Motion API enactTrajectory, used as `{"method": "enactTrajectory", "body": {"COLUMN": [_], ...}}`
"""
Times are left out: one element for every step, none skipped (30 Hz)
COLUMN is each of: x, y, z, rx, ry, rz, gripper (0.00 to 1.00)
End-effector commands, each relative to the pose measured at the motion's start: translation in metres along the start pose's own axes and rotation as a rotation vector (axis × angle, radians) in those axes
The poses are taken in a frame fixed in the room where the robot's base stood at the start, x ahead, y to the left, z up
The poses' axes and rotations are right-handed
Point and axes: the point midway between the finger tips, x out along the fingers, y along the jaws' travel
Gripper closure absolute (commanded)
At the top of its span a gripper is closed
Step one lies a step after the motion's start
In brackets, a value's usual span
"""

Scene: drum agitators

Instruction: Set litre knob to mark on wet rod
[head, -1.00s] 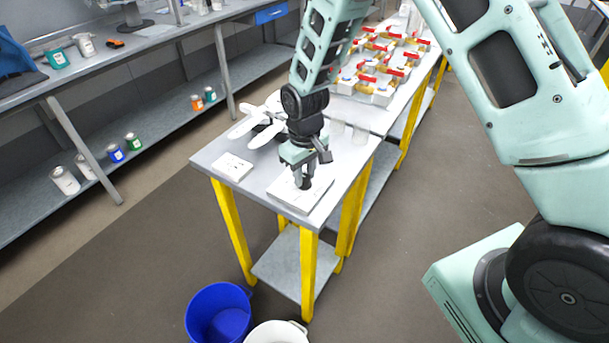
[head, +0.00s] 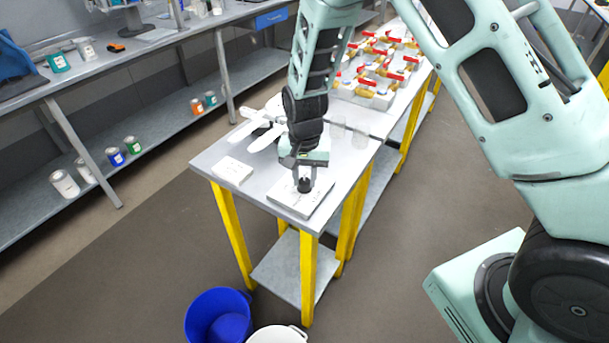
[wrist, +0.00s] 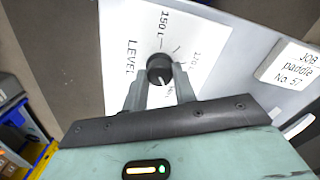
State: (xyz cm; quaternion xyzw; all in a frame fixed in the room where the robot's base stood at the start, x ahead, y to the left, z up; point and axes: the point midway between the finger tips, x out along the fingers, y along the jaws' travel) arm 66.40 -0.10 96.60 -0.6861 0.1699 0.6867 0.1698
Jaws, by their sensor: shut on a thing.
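The litre knob (wrist: 159,68) is small, round and black with a white pointer line, seen in the wrist view. It sits on a white plate (wrist: 118,40) printed "150 L", "LEVEL" and a second, partly legible litre mark near the top. The pointer slants towards the lower part of the picture. My gripper (wrist: 160,84) has one finger on each side of the knob and is shut on it. In the head view my gripper (head: 304,177) points down at the plate (head: 291,205) on the table's near corner. I cannot make out a wet rod.
A job card (wrist: 298,68) reading "JOB paddle No. 57" lies beside the plate. A blue bucket (head: 216,305) and a white bucket (head: 277,335) are on the floor.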

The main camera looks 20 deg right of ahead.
Motion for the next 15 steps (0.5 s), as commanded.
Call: {"method": "enactTrajectory", "body": {"x": [-0.0016,-0.0015,-0.0015,-0.0015,-0.0014,-0.0014,-0.0013,-0.0013,-0.0013,-0.0012,-0.0012,-0.0012,-0.0011,-0.0011,-0.0011], "y": [-0.0009,-0.0009,-0.0009,-0.0009,-0.0008,-0.0008,-0.0007,-0.0007,-0.0007,-0.0006,-0.0006,-0.0006,-0.0006,-0.0006,-0.0006], "z": [-0.0007,-0.0007,-0.0007,-0.0008,-0.0008,-0.0009,-0.0009,-0.001,-0.001,-0.0011,-0.0011,-0.0011,-0.0011,-0.0012,-0.0012], "rx": [0.021,0.033,0.048,0.058,0.067,0.078,0.085,0.091,0.097,0.101,0.104,0.106,0.108,0.109,0.11], "ry": [0.003,0.003,0.003,0.003,0.003,0.003,0.003,0.003,0.003,0.003,0.003,0.003,0.003,0.003,0.003], "rz": [-0.002,-0.002,-0.002,-0.002,-0.002,-0.002,-0.002,-0.002,-0.002,-0.002,-0.002,-0.002,-0.002,-0.002,-0.002], "gripper": [0.95,0.95,0.95,0.95,0.95,0.95,0.95,0.95,0.95,0.95,0.95,0.95,0.95,0.95,0.95]}}
